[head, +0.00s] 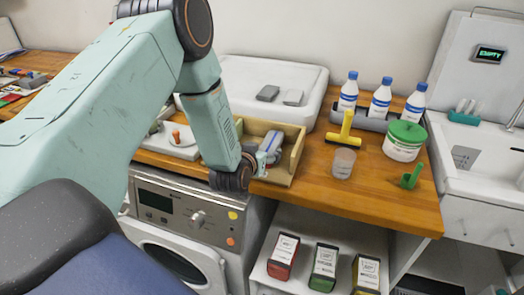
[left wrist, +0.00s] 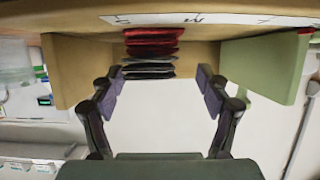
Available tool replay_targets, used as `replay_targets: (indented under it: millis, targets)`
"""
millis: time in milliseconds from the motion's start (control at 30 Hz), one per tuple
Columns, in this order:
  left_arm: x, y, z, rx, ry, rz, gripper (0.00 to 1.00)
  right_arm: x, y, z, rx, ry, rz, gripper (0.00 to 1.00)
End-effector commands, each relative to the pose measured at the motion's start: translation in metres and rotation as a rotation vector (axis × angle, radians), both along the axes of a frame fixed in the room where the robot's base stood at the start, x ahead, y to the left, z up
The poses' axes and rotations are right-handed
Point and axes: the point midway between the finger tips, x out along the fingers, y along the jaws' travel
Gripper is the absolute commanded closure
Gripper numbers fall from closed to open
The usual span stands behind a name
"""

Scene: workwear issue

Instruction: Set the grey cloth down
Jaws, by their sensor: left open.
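Beyond the fingertips is a stack of thin folded cloths, red (left wrist: 152,36) and dark, between wooden walls. A grey cloth (left wrist: 149,70) shows as a thin layer at the stack's edge nearest the gripper, apart from both fingers. In the head view my arm hides part of the tray, and I cannot tell the cloths there. My right gripper is not in view.
Right of the tray stand a clear cup (head: 343,163), a yellow tool (head: 346,128), a green-lidded tub (head: 404,141) and several blue-capped bottles. A white basin (head: 310,76) is behind it. The counter's front right is mostly clear, with a small green object (head: 411,177).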

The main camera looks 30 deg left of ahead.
Motion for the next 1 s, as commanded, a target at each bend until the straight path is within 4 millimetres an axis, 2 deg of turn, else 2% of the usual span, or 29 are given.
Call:
replay_targets:
  millis: [333,800,1000]
  targets:
    - [-0.002,-0.001,0.007,0.0,0.0,0.0,0.24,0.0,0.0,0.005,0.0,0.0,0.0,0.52]
    - [-0.077,-0.018,0.037,-0.003,0.001,0.001,0.24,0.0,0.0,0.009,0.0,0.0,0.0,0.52]
    - [-0.1,-0.024,0.047,-0.001,0.001,0.0,0.24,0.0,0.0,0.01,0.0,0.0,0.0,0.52]
